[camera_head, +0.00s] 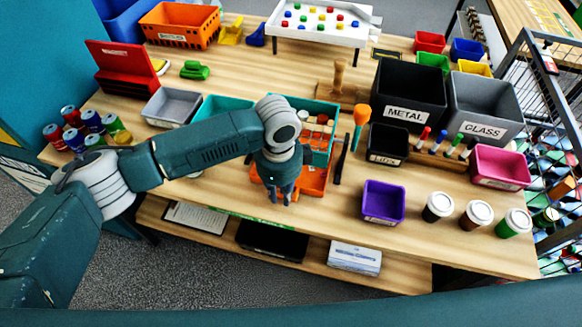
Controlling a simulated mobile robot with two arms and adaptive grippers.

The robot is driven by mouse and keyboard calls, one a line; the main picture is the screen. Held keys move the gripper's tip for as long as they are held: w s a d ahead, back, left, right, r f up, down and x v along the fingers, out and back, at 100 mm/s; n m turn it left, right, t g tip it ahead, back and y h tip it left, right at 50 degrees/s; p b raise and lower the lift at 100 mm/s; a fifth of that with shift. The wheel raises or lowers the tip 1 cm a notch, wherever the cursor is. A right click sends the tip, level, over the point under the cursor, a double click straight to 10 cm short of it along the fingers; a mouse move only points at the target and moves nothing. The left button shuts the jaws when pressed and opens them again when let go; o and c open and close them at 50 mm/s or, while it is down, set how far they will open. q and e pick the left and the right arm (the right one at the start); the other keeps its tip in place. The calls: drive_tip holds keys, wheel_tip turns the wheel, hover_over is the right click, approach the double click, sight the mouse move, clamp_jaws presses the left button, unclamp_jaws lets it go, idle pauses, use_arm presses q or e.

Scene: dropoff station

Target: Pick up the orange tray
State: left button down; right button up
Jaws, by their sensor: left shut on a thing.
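The orange tray (314,183) is at the front middle of the table, partly hidden behind my left gripper. My left gripper (279,197) points down at the tray's front left part and is shut on it. My forearm and wrist hide part of the area behind it. I cannot tell whether the tray is off the table. My right gripper is not in view.
A teal crate (322,153) with items stands right behind the tray. A purple bin (383,203) and several lidded cups (438,206) stand to the right. An orange basket (180,38) is at the back left. Several cans (93,122) stand at the left edge.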

use_arm(q)
drive_tip(key=shift+r, duration=0.25)
drive_tip(key=shift+r+b, duration=0.75)
drive_tip(key=shift+r, duration=0.65)
drive_tip(key=s+a+b, duration=0.2)
drive_tip(key=s, duration=0.6)
drive_tip(key=s+a+b, duration=0.2)
drive_tip(key=s+a, duration=0.1)
drive_tip(key=s, duration=0.6)
drive_tip(key=shift+a, duration=0.3)
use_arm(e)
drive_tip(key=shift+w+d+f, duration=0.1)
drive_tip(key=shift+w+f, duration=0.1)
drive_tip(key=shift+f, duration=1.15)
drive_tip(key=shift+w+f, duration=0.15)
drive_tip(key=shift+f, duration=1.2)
use_arm(q)
drive_tip(key=c, duration=2.5)
unclamp_jaws()
drive_tip(key=shift+r, duration=0.1)
clamp_jaws()
